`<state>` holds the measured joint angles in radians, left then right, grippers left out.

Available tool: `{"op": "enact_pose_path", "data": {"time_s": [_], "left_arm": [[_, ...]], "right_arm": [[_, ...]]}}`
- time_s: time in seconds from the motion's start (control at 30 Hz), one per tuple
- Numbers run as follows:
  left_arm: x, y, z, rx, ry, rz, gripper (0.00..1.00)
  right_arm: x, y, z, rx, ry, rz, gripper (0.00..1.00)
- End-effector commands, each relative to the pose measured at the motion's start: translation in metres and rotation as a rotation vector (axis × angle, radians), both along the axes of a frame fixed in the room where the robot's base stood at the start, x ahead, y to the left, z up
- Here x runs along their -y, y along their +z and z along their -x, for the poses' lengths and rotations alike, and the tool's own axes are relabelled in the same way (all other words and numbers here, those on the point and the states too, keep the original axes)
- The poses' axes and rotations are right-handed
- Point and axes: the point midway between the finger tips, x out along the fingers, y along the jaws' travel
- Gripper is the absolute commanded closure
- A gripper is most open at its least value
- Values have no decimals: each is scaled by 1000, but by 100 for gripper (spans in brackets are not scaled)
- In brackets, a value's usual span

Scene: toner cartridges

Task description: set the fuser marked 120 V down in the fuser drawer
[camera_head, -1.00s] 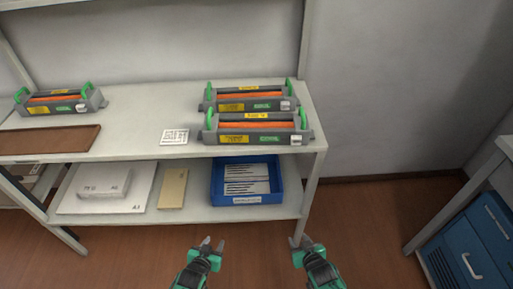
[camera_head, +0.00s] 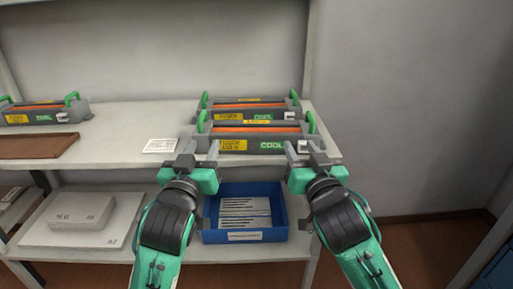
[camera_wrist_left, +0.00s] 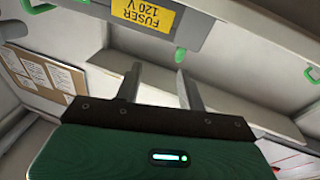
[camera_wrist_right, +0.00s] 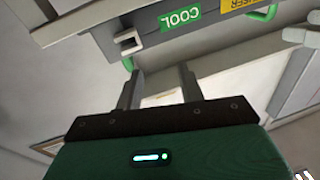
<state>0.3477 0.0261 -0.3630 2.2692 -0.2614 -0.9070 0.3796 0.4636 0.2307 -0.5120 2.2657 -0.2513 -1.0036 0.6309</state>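A grey fuser with an orange roller, green end handles and a green COOL tag (camera_head: 272,146) stands at the front of the upper shelf. In the left wrist view, the yellow label on the fuser (camera_wrist_left: 146,14) close ahead reads FUSER 120 V. Its COOL tag shows in the right wrist view (camera_wrist_right: 180,18). My left gripper (camera_head: 200,153) is open at the front fuser's left end. My right gripper (camera_head: 303,150) is open at its right end. Both are empty; contact with the fuser cannot be told. The fuser drawer cannot be made out.
A similar fuser (camera_head: 250,103) stands close behind; another (camera_head: 42,113) is at the far left. A brown board (camera_head: 38,145) and white patterned card (camera_head: 160,146) lie on the shelf (camera_head: 120,130). Below is a blue bin (camera_head: 245,236). A blue cabinet (camera_head: 498,268) shows at lower right.

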Motion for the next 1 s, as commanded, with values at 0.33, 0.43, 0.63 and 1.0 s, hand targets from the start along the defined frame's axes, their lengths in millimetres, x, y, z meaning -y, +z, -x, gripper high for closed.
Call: {"op": "enact_pose_path", "data": {"time_s": [0.33, 0.43, 0.63, 1.0], "left_arm": [[-20, 19, 12, -145, 120, 78, 60], [-22, 20, 14, -157, 129, 85, 60], [-22, 20, 14, -160, 130, 85, 60], [-22, 20, -12, -160, 133, 83, 60]], "right_arm": [[34, 23, 13, -105, -203, -80, 61], [37, 25, 14, -113, -221, -88, 61], [37, 25, 14, -117, -223, -89, 61], [38, 25, -11, -116, -224, -86, 61]]}}
